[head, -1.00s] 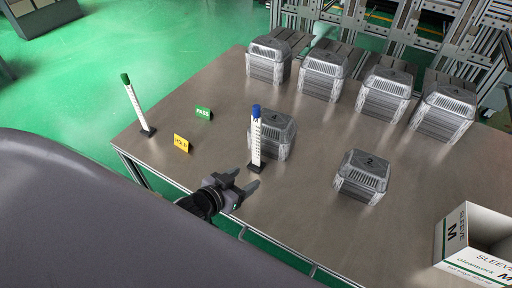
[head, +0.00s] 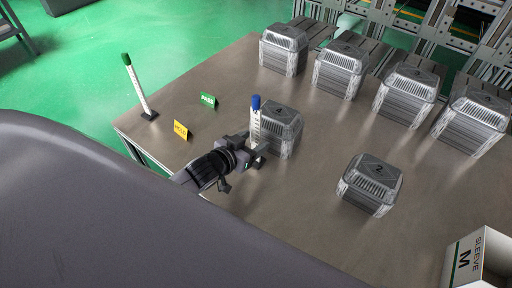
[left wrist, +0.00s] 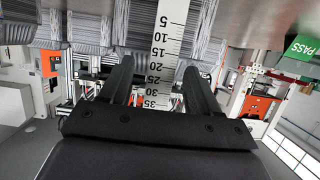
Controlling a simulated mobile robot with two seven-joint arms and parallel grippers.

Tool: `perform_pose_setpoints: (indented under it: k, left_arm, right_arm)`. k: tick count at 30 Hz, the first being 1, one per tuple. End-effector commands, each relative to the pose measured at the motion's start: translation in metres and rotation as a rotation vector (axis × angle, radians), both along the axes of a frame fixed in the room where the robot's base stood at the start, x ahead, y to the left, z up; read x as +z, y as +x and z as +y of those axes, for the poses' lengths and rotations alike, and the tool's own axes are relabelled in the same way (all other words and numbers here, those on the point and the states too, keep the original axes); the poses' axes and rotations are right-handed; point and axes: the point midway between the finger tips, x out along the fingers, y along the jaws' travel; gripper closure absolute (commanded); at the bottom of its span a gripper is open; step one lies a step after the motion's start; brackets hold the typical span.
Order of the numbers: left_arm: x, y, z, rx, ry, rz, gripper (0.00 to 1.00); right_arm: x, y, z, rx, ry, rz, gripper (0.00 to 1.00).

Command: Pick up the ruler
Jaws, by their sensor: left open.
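A white ruler with a blue top (head: 256,122) stands upright on the table, close to the left side of a foil-wrapped stack. My left gripper (head: 255,149) is at its lower part and partly hides its base. In the left wrist view the ruler (left wrist: 167,38) shows its scale between the two spread fingers of the left gripper (left wrist: 158,75); I cannot tell whether either finger touches it. A second white ruler with a green top (head: 135,85) stands tilted in the picture, in a dark base at the table's left. My right gripper is not in view.
Foil stack (head: 283,133) is right beside the blue-topped ruler. Another stack marked 2 (head: 370,187) stands to the right, and several more line the back edge. A green PASS sign (head: 208,100) and a yellow sign (head: 181,130) stand left. A SLEEVE box (head: 465,262) is lower right.

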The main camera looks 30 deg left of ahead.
Motion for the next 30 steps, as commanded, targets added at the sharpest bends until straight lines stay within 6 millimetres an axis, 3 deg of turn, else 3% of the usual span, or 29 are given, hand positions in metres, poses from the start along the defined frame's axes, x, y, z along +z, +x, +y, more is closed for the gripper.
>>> perform_pose_setpoints:
  k: [9,18,20,24,30]
  left_arm:
    - [-0.014,0.034,-0.004,-0.001,0.000,-0.001,0.38]
    - [-0.014,0.037,-0.004,-0.001,0.000,0.000,0.38]
    - [-0.014,0.037,-0.004,-0.001,0.000,0.000,0.55]
    - [-0.014,0.036,-0.004,-0.001,0.000,0.000,1.00]
    - [-0.013,0.037,-0.004,-0.001,-0.001,-0.003,1.00]
  right_arm:
    - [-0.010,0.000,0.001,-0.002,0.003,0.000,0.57]
    - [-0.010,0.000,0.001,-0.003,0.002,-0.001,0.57]
    - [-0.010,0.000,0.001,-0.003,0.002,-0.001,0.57]
    - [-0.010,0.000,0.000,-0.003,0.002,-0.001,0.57]
    - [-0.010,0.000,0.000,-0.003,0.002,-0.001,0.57]
